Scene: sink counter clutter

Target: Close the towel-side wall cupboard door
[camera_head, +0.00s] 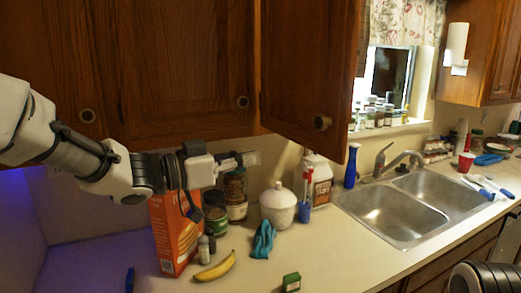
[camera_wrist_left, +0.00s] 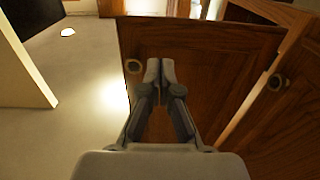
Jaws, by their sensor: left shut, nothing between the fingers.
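A brown wooden wall cupboard door (camera_head: 310,70) stands swung open left of the window, with a round knob (camera_head: 322,122) low near its free edge. My left gripper (camera_head: 232,162) is shut and empty, below the cupboards and left of this door's lower edge. In the left wrist view the shut fingertips (camera_wrist_left: 160,68) are in front of a brown door panel (camera_wrist_left: 200,50) with a round knob (camera_wrist_left: 133,66) beside them. I cannot tell whether they touch it. A paper towel roll (camera_head: 457,44) hangs by the far right cupboard (camera_head: 490,55).
An orange box (camera_head: 172,240), jars (camera_head: 236,195), a white lidded pot (camera_head: 278,207), a blue cloth (camera_head: 263,241), a white jug (camera_head: 322,178) and a banana (camera_head: 215,267) crowd the counter below. The sink (camera_head: 405,212) is on the right. The counter's front left is mostly clear.

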